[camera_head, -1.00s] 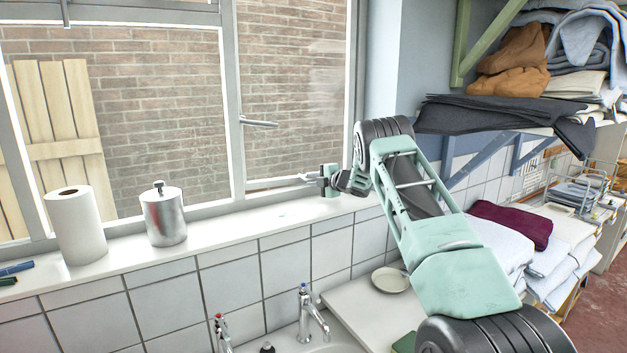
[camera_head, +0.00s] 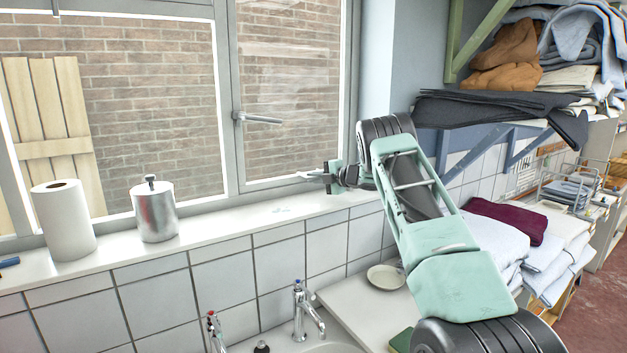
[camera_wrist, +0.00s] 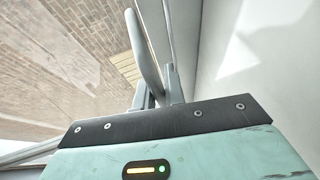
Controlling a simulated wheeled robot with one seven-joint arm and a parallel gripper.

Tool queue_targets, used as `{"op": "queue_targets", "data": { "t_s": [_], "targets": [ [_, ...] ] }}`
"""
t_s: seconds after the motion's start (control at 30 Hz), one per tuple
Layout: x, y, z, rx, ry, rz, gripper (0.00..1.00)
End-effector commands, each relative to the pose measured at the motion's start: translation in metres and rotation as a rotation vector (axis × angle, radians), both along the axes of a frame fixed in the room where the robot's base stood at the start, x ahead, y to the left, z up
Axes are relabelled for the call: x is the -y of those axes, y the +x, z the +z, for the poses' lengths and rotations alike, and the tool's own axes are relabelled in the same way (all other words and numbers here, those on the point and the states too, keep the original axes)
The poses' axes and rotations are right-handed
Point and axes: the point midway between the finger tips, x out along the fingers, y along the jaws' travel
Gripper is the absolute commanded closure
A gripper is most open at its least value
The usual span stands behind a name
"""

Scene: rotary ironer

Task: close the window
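The window is a grey metal frame with a casement (camera_head: 231,95) on the right, seen in the head view. Its lever handle (camera_head: 260,118) lies level on the upright between the panes. I cannot tell how far the casement is open. My gripper (camera_head: 318,175) is at the casement's lower right corner, just above the sill and well right of the lever handle. In the wrist view, the fingers (camera_wrist: 158,90) are close together beside a curved pale grey bar (camera_wrist: 143,50). I cannot tell whether the fingers touch or hold this bar.
A white sill (camera_head: 215,230) runs below the window, with a paper roll (camera_head: 64,222) and a metal canister (camera_head: 155,211) at left. Taps (camera_head: 303,312) stand below. Shelves with folded cloth (camera_head: 500,110) are at right. The sill between canister and gripper is mostly clear.

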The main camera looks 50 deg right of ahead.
Motion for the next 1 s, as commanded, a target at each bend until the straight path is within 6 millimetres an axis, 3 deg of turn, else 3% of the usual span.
{"op": "queue_targets", "data": {
  "t_s": [0.33,0.47,1.0],
  "targets": [
    [0.002,-0.003,-0.002,-0.003,0.0,-0.003,0.8],
    [0.004,-0.012,-0.001,-0.003,-0.001,-0.005,0.8],
    [0.025,-0.127,0.018,-0.002,-0.002,-0.007,0.8]
  ]
}}
